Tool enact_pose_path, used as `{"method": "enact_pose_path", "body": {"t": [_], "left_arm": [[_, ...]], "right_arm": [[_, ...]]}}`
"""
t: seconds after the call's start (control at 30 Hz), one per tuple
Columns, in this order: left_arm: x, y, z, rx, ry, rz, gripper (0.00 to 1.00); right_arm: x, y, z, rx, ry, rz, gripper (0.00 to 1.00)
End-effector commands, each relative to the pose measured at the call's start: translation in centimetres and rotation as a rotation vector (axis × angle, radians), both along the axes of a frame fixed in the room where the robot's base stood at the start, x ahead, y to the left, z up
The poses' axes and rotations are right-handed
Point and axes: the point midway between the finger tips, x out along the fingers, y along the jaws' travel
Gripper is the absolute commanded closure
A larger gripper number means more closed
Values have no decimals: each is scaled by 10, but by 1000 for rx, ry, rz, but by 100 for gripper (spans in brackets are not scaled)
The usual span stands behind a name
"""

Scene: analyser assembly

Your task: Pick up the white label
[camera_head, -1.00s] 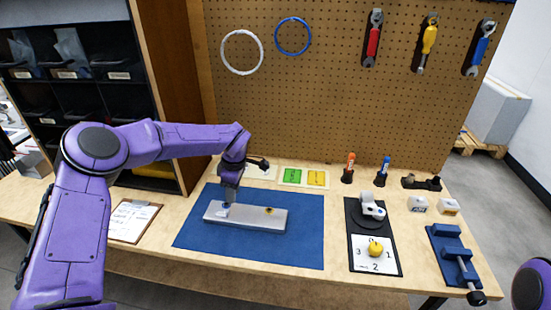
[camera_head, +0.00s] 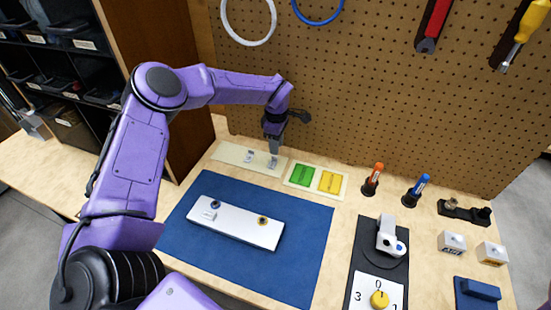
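My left gripper (camera_head: 274,150) hangs with its fingers pointing down over the pale card (camera_head: 228,152) at the back of the table. Small whitish pieces (camera_head: 249,157) lie on that card, one of them (camera_head: 272,162) right below my fingertips. They are too small to tell whether one is the white label, or whether my fingers touch it. The gap between the fingers cannot be made out. My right gripper is out of view.
A pale card with a green label (camera_head: 301,176) and a yellow label (camera_head: 330,182) lies just right of the gripper. A light bar (camera_head: 238,226) rests on the blue mat (camera_head: 280,275). Orange (camera_head: 373,177) and blue (camera_head: 418,189) markers stand further right. The pegboard (camera_head: 380,110) rises behind.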

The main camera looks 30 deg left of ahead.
Motion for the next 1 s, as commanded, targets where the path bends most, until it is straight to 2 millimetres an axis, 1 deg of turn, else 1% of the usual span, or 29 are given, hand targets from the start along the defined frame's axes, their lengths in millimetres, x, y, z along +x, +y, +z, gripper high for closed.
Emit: {"method": "enact_pose_path", "body": {"t": [0.13, 0.23, 0.3, 0.37, 0.43, 0.6, 0.63, 0.67, 0.7, 0.73, 1.0], "left_arm": [[1, 3, -15, 2, 3, 2, 66], [5, 8, -33, 3, 3, 2, 66], [6, 8, -46, 3, 2, 2, 66], [6, 8, -54, 2, 0, 2, 66], [6, 9, -58, 2, -1, 1, 66], [6, 9, -59, 2, -3, 2, 66], [6, 9, -59, 2, -3, 2, 69], [6, 9, -59, 2, -3, 2, 79], [6, 9, -59, 2, -3, 2, 92], [6, 9, -59, 2, -3, 2, 100], [6, 9, -59, 1, -2, 2, 100]], "right_arm": [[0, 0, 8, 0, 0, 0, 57], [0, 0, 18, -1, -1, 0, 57], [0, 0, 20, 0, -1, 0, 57], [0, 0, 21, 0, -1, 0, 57], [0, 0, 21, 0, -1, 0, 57], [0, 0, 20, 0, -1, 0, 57], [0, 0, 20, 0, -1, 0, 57], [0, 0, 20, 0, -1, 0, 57], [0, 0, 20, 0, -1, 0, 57], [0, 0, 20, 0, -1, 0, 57], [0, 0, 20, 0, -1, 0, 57]]}}
